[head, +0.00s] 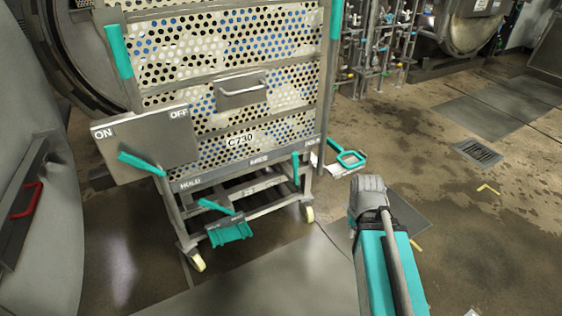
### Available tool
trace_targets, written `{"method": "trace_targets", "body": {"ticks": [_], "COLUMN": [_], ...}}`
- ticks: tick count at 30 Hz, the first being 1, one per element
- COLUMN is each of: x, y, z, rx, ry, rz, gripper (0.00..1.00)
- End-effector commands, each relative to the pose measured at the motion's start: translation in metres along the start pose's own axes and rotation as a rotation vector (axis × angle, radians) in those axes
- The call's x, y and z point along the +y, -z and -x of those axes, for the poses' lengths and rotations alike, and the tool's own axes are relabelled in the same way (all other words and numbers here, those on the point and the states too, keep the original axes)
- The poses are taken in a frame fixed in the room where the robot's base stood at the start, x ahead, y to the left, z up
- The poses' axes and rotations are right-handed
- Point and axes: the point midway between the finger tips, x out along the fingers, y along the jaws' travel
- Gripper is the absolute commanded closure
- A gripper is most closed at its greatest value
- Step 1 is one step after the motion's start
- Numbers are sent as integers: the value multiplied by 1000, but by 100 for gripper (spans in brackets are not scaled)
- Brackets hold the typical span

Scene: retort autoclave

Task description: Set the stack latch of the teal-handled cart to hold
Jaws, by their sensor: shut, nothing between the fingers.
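The teal-handled cart (240,95) stands upright at upper left, with teal grips (119,52) on its posts. A grey rail (225,174) under its perforated panel carries several small labels; the left one seems to read HOLD, the others are too small to read surely. A short teal lever (296,168) hangs near the rail's right end. I cannot tell surely whether this is the stack latch. A plate (150,145) marked ON and OFF has another teal lever (141,163) below ON. My teal arm link reaches up from the lower right, apart from the cart; no fingers show.
A teal pedal (230,231) and a small teal lever (215,207) sit low between the cart's casters (197,262). A teal loop handle (350,159) juts out right of the cart. A vessel with a red handle (27,201) borders the left. Floor at right is mostly clear.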

Motion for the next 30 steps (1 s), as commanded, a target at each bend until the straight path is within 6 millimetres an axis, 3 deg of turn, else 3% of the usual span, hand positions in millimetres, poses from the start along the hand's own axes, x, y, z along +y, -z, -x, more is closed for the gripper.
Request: {"method": "trace_targets", "body": {"ticks": [11, 17, 23, 30], "x": [0, -6, -18, -61], "y": [1, 12, 40, 87], "z": [0, 0, 1, 8], "rx": [0, -3, -15, -58], "ry": [-2, -34, -126, -300], "rz": [5, 80, 285, 674], "gripper": [100, 100, 100, 100]}}
